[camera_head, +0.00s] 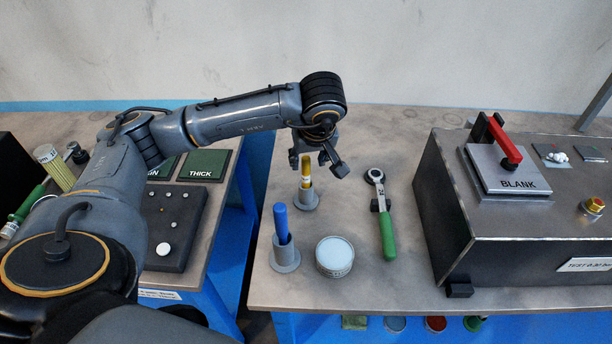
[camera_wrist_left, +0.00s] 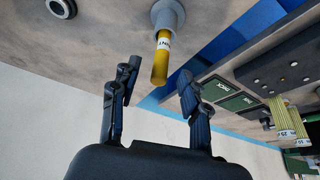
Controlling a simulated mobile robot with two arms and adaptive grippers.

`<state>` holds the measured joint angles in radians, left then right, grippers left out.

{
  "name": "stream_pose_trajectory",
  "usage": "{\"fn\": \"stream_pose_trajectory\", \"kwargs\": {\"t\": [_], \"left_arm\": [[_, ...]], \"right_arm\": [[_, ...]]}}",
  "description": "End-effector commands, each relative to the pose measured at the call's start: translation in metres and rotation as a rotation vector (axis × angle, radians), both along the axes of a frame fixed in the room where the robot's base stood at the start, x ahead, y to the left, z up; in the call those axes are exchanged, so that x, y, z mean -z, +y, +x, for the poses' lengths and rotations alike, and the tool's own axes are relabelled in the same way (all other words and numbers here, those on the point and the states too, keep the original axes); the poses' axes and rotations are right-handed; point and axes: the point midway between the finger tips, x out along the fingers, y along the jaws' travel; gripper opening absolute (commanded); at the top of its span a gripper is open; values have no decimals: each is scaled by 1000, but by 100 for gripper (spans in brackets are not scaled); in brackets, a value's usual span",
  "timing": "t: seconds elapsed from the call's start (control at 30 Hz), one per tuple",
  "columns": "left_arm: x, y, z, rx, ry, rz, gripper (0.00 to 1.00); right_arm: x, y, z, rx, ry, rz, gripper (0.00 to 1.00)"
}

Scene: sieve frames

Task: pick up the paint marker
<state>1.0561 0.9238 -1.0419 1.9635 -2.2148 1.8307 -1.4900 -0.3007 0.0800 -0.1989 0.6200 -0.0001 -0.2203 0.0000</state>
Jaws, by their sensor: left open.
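The paint marker (camera_head: 306,172) is yellow with a white label band and stands upright in a grey cup holder (camera_head: 307,200) near the table's left side. In the left wrist view the paint marker (camera_wrist_left: 162,57) points out of its holder (camera_wrist_left: 168,15), its free end near the space between my fingertips. My left gripper (camera_head: 318,160) is open just above and beside the marker's top; its fingers (camera_wrist_left: 156,76) also show in the wrist view, spread to either side. No grip on the marker shows. My right gripper is not in view.
A blue-handled tool (camera_head: 282,222) stands in another grey holder in front. A round pale-blue tin (camera_head: 334,257) and a green-handled ratchet (camera_head: 386,226) lie nearby. A dark test box (camera_head: 460,240) with a red lever fills the right. A gap separates the left bench.

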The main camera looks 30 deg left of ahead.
Motion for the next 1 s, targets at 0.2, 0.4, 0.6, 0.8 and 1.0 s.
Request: {"fn": "stream_pose_trajectory", "kwargs": {"t": [0.2,0.4,0.6,0.8,1.0], "left_arm": [[14,4,3,0,2,-1,45],[40,14,8,-1,4,0,45],[59,18,14,0,0,-1,45],[60,18,14,1,-1,-2,45],[60,18,14,1,-1,-2,7]], "right_arm": [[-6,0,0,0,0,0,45],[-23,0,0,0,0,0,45],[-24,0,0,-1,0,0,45],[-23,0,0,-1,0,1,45],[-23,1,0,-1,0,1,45]]}}
